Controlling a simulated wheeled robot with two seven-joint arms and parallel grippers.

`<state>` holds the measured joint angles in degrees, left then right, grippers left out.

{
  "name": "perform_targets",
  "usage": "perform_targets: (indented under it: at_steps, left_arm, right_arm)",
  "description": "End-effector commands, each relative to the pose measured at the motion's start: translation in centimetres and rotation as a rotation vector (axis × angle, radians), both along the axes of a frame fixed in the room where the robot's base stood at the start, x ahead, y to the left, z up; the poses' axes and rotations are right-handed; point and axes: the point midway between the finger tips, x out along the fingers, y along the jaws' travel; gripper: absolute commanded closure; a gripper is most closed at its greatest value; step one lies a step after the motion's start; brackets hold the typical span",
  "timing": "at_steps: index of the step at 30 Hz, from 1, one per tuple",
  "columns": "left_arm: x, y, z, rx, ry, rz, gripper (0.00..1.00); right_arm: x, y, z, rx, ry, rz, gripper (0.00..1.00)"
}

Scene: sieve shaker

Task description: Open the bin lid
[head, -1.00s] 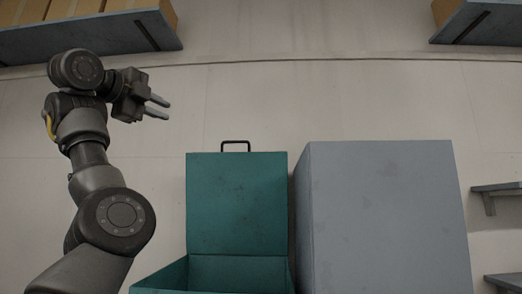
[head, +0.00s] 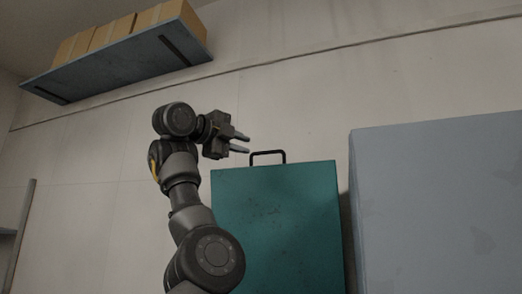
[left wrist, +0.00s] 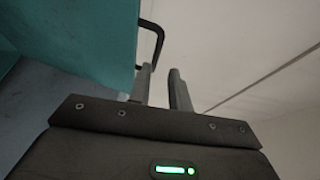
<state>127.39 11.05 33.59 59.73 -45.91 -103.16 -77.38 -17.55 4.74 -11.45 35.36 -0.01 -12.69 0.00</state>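The teal bin lid (head: 275,225) stands upright, with its black handle (head: 267,153) on the top edge. The lower part of the bin is out of the head view. My left gripper (head: 247,144) is open and empty, just left of the handle in the head view. In the left wrist view its two fingers (left wrist: 162,75) are apart, with the handle (left wrist: 158,42) and the teal lid (left wrist: 95,40) close by on the left. I cannot tell whether a finger touches the handle. My right gripper is in no view.
A large grey box (head: 440,200) stands right of the lid with a narrow gap between. A wall shelf (head: 120,68) with cartons (head: 112,32) hangs at the upper left. The wall above the lid is clear.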

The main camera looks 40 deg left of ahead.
Motion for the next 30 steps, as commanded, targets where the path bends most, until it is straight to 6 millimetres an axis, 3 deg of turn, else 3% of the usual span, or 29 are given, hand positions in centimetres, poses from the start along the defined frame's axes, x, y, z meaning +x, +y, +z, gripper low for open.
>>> perform_targets:
  at_steps: [1, 6, 11, 15, 21, 26, 30]
  left_arm:
    - [1.3, -0.2, 0.4, 0.002, 0.009, -0.002, 0.8]
    - [4.3, 0.0, 0.5, 0.001, 0.008, 0.006, 0.8]
    - [6.8, -0.1, 0.4, 0.001, 0.005, 0.007, 0.8]
    - [8.3, -0.4, 0.2, 0.0, 0.004, 0.003, 0.8]
    - [8.8, -0.4, 0.0, 0.001, 0.002, 0.004, 0.8]
    - [8.6, -0.2, -0.1, 0.001, 0.002, 0.007, 0.8]
    - [8.6, -0.2, 0.0, 0.001, 0.001, 0.007, 0.95]
  right_arm:
    - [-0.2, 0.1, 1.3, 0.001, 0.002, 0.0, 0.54]
    - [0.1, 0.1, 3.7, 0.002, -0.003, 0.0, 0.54]
    - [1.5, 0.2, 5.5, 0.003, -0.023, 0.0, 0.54]
    - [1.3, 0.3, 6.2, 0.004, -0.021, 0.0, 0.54]
    - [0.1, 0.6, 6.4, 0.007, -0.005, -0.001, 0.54]
    - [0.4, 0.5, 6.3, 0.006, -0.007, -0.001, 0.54]
    - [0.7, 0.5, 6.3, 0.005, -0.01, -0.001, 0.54]
